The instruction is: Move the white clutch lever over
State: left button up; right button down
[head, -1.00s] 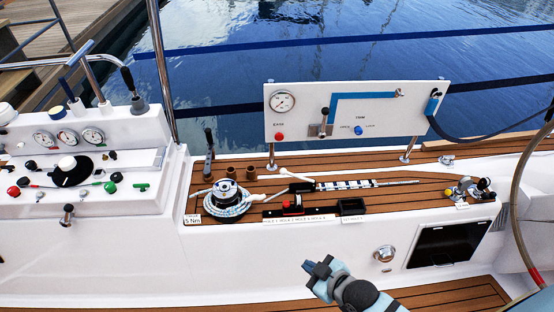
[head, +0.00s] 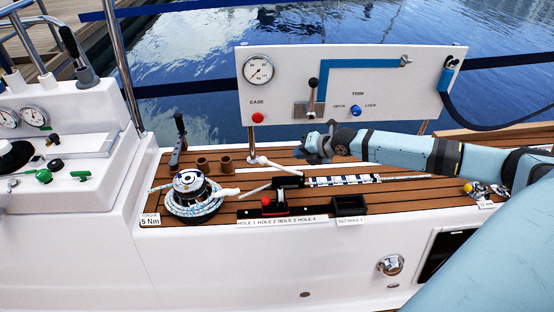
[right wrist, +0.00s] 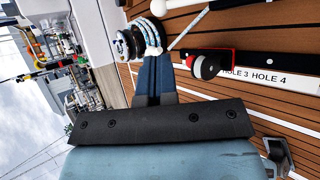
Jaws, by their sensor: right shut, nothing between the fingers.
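The white clutch lever (head: 262,162) lies low over the teak deck in the head view, with a rounded white end at its left. Its other end runs toward a black clutch body (head: 288,182) on the striped line. My right gripper (head: 303,150) is shut and empty. In the picture it is above and right of the lever, in front of the white panel's lower edge; no contact shows. In the right wrist view its closed fingers (right wrist: 155,77) point up the picture toward the winch. A white rounded piece (right wrist: 158,8) shows at the top there; I cannot tell if it is the lever. My left gripper is out of view.
The rope-wrapped winch (head: 191,192) stands left of the clutch. A red-knobbed slider (head: 273,206) and a black tray (head: 351,204) lie in front. The white gauge panel (head: 430,90) stands behind on posts. A black-handled lever (head: 179,140) rises at the left.

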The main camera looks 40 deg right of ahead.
aim_at(265, 161)
jog(key=b+x, duration=0.2)
jog(key=x, duration=1.1)
jog(key=shift+w+a+f, duration=0.1)
jog(key=shift+f, duration=0.05)
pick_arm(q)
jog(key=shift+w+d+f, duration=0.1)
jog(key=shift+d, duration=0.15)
pick_arm(e)
jog(key=shift+a, duration=0.1)
jog(key=shift+w+a+f, duration=0.1)
jog(key=shift+a+f, duration=0.05)
jog(key=shift+a, duration=0.05)
pick_arm(q)
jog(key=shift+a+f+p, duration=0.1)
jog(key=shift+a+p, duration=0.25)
jog(key=shift+p, duration=0.65)
pick_arm(e)
notch_tip(265, 161, down, 6)
jog(key=w+a+n+g+h, duration=0.1)
jog(key=a+g+h, duration=0.2)
jog(key=h, duration=0.1)
jog(key=shift+w+f+n, duration=0.2)
jog(key=shift+w+n, duration=0.1)
jog(key=shift+w, duration=0.05)
